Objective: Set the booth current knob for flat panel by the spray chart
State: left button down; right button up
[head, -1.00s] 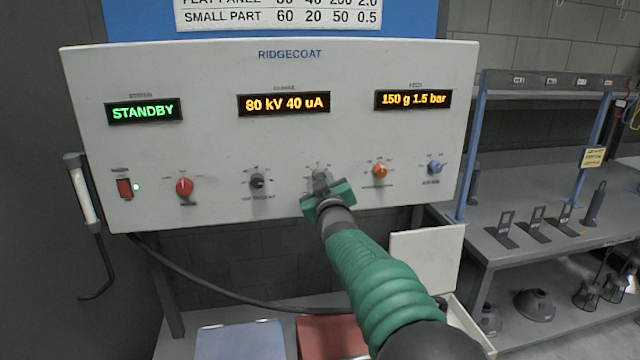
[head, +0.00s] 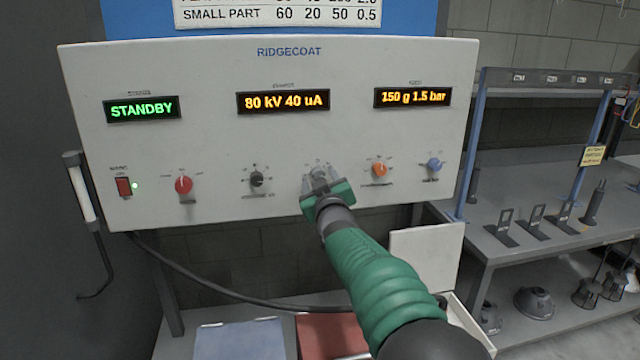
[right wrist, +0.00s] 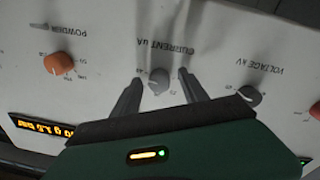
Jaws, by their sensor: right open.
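The grey current knob (right wrist: 159,82) is on the white RIDGECOAT panel (head: 290,135), labelled "CURRENT uA" in the right wrist view. My right gripper (head: 322,185) is at this knob; in the right wrist view its two dark fingers (right wrist: 160,92) are open, one on each side of the knob, with gaps visible. In the head view the gripper hides most of the knob. The middle display (head: 283,102) reads 80 kV 40 uA. The spray chart (head: 278,14) is cut off at the top; its SMALL PART row reads 60 20 50 0.5. My left gripper is out of view.
The black voltage knob (head: 257,179) and orange powder knob (head: 379,170) flank the current knob. A red knob (head: 184,185), a blue knob (head: 434,164) and a red switch (head: 124,187) are also on the panel. A grey bench (head: 545,240) with stands is on the right.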

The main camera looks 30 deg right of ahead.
jog(key=v, duration=1.6)
jog(key=shift+s, duration=0.4)
jog(key=shift+f, duration=0.15)
jog(key=s+a+f+g+y+p, duration=0.3)
jog(key=a+f+g, duration=0.15)
jog(key=f, duration=0.55)
jog(key=s+a+f+g+y+p, duration=0.3)
jog(key=s+a+f+g, duration=0.15)
jog(key=f, duration=0.55)
jog(key=s+a+f+g+p, duration=0.1)
jog(key=s+a+f+g, duration=0.1)
jog(key=s+f+g, duration=0.3)
jog(key=s+f, duration=0.4)
jog(key=s, duration=0.5)
jog(key=shift+m+g+p, duration=0.3)
jog(key=shift+m+p, duration=0.1)
